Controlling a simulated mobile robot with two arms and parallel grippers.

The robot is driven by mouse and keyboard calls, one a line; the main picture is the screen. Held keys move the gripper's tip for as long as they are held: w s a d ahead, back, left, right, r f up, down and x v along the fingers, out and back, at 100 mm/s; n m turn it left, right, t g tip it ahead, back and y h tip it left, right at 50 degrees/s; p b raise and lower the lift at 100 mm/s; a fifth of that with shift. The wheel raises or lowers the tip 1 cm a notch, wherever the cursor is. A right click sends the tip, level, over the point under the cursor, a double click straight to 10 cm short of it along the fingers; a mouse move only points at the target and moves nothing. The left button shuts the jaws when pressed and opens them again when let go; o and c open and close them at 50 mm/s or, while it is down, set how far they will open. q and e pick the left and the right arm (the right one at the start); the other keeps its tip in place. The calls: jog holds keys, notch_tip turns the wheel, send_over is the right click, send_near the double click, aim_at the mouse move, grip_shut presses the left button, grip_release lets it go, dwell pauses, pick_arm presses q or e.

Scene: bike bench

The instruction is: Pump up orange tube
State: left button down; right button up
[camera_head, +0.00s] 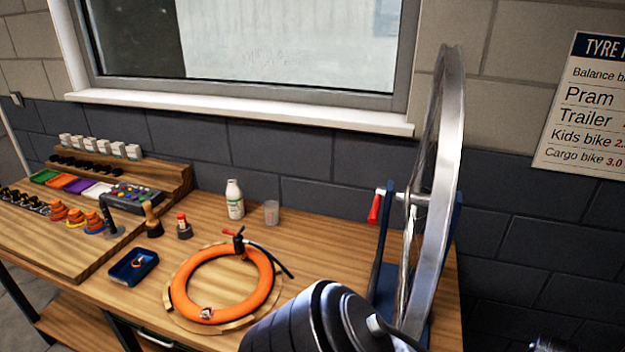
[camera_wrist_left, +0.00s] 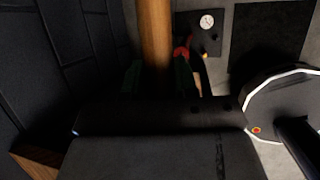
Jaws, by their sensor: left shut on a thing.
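The orange tube (camera_head: 180,287) lies as a full-looking ring on a round wooden board (camera_head: 172,312) on the bench. A black pump head (camera_head: 239,244) with a red lever sits at the tube's back edge, with a short black hose (camera_head: 275,259) running right from it. A small metal piece (camera_head: 206,314) is at the tube's front. In the left wrist view, my left gripper (camera_wrist_left: 158,78) is shut on a wooden bar (camera_wrist_left: 156,40), which looks like a pump handle. A round white gauge (camera_wrist_left: 207,21) shows beyond it. My right gripper is not in view.
A wheel (camera_head: 448,190) stands in a blue stand at right, with a red lever (camera_head: 374,208). A white bottle (camera_head: 235,203), a clear cup (camera_head: 271,213), a blue tray (camera_head: 133,267) and small pots are on the bench (camera_head: 330,245). My dark arm link covers the front middle.

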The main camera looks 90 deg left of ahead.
pick_arm(q)
notch_tip(320, 180, down, 17)
jog(key=b, duration=1.4)
notch_tip(320, 180, up, 30)
jog(key=p, duration=2.8)
notch_tip(320, 180, down, 29)
jog(key=b, duration=2.6)
jog(key=shift+a+f+b, duration=0.15)
jog(key=shift+a+b, duration=0.1)
jog(key=shift+b, duration=0.05)
jog(key=shift+w, duration=0.2)
jog(key=c, duration=0.9)
grip_release()
jog(key=shift+c, duration=0.2)
jog(key=shift+o, duration=0.8)
jog(key=shift+s+d, duration=0.1)
